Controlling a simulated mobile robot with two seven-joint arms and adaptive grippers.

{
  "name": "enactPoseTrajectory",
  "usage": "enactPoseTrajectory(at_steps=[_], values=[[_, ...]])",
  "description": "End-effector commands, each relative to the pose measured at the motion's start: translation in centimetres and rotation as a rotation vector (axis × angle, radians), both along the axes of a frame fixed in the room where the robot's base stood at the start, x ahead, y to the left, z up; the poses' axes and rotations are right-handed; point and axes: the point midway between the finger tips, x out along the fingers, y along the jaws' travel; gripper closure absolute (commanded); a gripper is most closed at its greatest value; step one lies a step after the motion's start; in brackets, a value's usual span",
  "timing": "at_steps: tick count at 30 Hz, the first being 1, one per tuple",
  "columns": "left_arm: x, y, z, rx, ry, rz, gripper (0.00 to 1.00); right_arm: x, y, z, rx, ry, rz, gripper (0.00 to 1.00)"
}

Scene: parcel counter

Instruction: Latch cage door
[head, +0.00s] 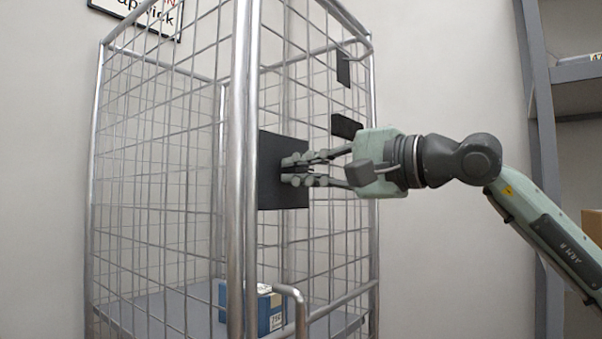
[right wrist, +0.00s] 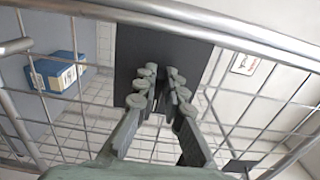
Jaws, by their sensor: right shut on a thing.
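The wire cage (head: 237,180) stands upright with silver tube posts and mesh sides. A dark square latch plate (head: 271,186) sits on the mesh beside the front corner post. My right gripper (head: 288,171) reaches in from the right, its fingertips in front of this plate. In the right wrist view the fingers (right wrist: 157,90) are close together over the black plate (right wrist: 192,50), shut on the small latch part there, which they mostly hide. I cannot tell from these views whether the door is latched. My left gripper is not in view.
A blue box (head: 271,312) with a label lies on the cage floor; it also shows in the right wrist view (right wrist: 58,72). Two smaller black plates (head: 346,126) are on the mesh higher right. A grey shelf (head: 575,73) stands at the far right.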

Motion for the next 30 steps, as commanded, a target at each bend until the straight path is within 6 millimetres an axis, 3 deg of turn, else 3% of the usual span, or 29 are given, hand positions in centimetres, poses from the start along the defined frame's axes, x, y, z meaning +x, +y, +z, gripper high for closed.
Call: enactPoseTrajectory(at_steps=[16,17,22,30], values=[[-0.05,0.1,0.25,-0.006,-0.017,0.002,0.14,0.0,0.01,-0.06,-0.016,-0.023,0.0,1.0],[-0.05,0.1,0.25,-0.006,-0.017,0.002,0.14,0.0,0.01,-0.06,-0.016,-0.023,0.0,0.9],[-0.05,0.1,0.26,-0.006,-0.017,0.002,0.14,0.0,0.01,-0.06,-0.016,-0.022,0.0,0.7],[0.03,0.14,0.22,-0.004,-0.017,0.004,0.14,-0.02,-0.05,-0.05,-0.015,-0.021,0.0,0.7]])
